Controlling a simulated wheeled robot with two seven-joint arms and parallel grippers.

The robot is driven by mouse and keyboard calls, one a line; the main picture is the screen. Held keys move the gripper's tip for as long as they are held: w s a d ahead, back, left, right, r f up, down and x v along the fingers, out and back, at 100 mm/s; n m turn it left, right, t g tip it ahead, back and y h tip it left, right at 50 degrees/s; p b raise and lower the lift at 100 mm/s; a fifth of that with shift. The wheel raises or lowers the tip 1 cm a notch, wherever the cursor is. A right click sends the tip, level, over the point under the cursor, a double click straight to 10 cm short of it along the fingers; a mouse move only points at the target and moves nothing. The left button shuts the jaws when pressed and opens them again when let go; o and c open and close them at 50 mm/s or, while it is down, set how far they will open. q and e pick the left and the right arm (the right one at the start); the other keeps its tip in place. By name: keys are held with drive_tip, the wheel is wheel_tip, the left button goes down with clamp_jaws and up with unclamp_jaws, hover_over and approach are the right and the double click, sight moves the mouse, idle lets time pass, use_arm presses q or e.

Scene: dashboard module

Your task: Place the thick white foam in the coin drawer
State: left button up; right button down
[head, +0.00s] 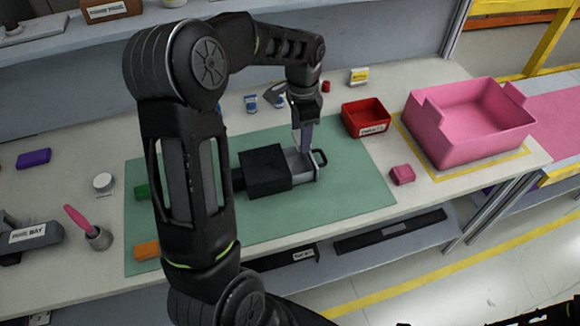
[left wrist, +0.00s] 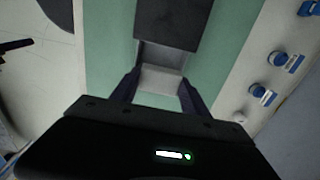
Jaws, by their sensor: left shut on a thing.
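The black dashboard module (head: 264,171) lies on the green mat with its grey coin drawer (head: 312,178) pulled out to the right, ending in a dark loop handle (head: 320,157). My left gripper (head: 302,150) points down at the drawer. In the left wrist view the module (left wrist: 168,22) is at the top, and the drawer (left wrist: 165,53) extends from it toward my left gripper (left wrist: 158,92). A pale white block, the thick foam (left wrist: 162,80), is between the two fingers at the drawer, and the gripper is shut on it. Whether it touches the drawer floor is unclear.
A red bin (head: 366,118) stands behind the drawer to the right. A pink block (head: 402,175) lies right of the mat (head: 345,195), and a large pink crate (head: 468,120) stands farther right. A green block (head: 141,192) and an orange block (head: 147,250) lie at the left.

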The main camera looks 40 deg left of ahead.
use_arm(q)
drive_tip(key=b, duration=0.5)
hover_over(300, 168)
wheel_tip(300, 168, down, 6)
drive_tip(key=shift+f, duration=0.25)
drive_tip(key=shift+r, duration=0.15)
drive_tip(key=shift+f+b, duration=1.1)
drive_tip(key=shift+f, duration=0.8)
drive_tip(key=shift+f, duration=0.2)
drive_tip(key=o, duration=1)
